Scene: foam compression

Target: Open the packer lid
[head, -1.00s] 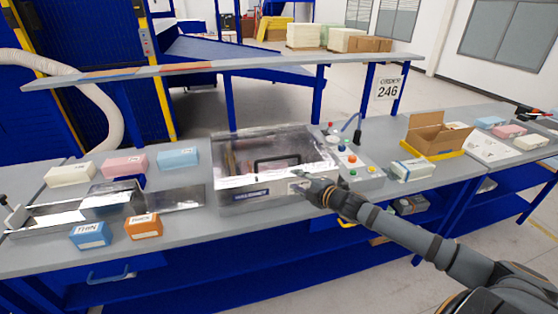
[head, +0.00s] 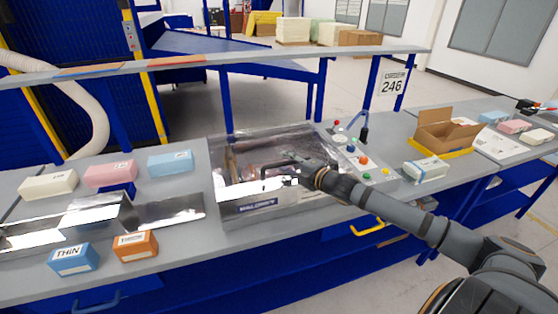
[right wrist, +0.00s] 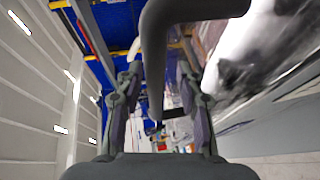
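The packer (head: 262,207) is a metal box with a clear lid (head: 232,171), which lies shut. Its black bar handle (head: 268,169) stands up from the lid. My right gripper (head: 296,171) is at the right part of the handle, just above the lid, and covers some of it. In the right wrist view, the dark handle (right wrist: 153,55) comes down between the two spread fingers (right wrist: 161,112). I see gaps on both sides, so the gripper is open. My left gripper is not in view.
A control panel with coloured buttons (head: 352,155) stands right of the packer. An open cardboard box (head: 443,135) and a white foam block (head: 426,167) are farther right. Several coloured blocks, including an orange one (head: 135,246), lie left. A raised shelf (head: 215,61) runs behind.

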